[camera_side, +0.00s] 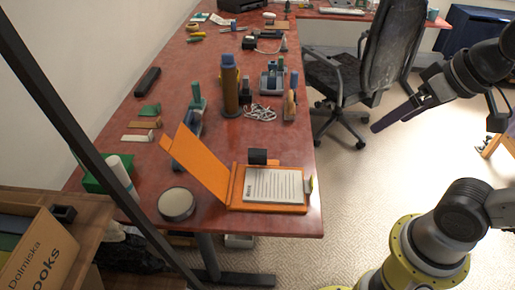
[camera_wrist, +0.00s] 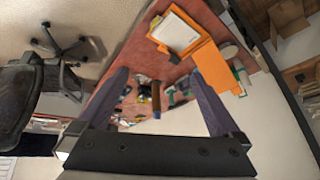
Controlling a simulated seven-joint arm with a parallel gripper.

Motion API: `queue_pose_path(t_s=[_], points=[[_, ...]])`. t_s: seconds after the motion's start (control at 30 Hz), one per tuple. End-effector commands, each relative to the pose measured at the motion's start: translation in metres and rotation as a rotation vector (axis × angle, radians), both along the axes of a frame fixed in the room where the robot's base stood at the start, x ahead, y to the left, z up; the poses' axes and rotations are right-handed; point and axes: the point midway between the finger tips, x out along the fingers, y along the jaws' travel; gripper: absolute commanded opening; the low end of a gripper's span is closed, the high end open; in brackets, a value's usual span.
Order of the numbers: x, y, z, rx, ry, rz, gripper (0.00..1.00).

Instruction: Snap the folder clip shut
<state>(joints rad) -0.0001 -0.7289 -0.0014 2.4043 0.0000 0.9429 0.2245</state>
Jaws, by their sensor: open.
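An orange folder (camera_side: 234,188) lies open at the near end of the red table. Its left cover (camera_side: 200,160) is tilted up off the table. White printed paper (camera_side: 272,186) lies on its right half. A black clip (camera_side: 257,156) stands up at the far edge of that paper; it looks raised. In the wrist view the folder (camera_wrist: 211,66) is at the top, with the clip (camera_wrist: 174,58) at the paper's lower edge. My gripper (camera_side: 376,127) is open and empty, in the air right of the table and apart from the folder. Its two fingers (camera_wrist: 158,78) frame the wrist view.
A round grey tin (camera_side: 177,204) stands left of the folder. A brown bottle (camera_side: 230,88), staplers and a white cable (camera_side: 260,113) are behind it. An office chair (camera_side: 365,75) stands right of the table. A dark post (camera_side: 75,125) crosses the left. Open air lies between gripper and folder.

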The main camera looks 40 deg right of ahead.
Motion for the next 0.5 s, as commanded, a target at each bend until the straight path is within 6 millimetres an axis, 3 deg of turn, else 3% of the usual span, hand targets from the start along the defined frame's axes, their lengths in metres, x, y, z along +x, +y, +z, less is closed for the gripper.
queue_pose_path(t_s=[0.1,0.23,0.5], points=[[0.029,0.001,0.025,0.057,0.011,-0.096,1.00],[0.061,0.003,0.043,0.107,0.037,-0.182,1.00],[0.156,0.010,0.054,0.191,0.135,-0.363,1.00]])
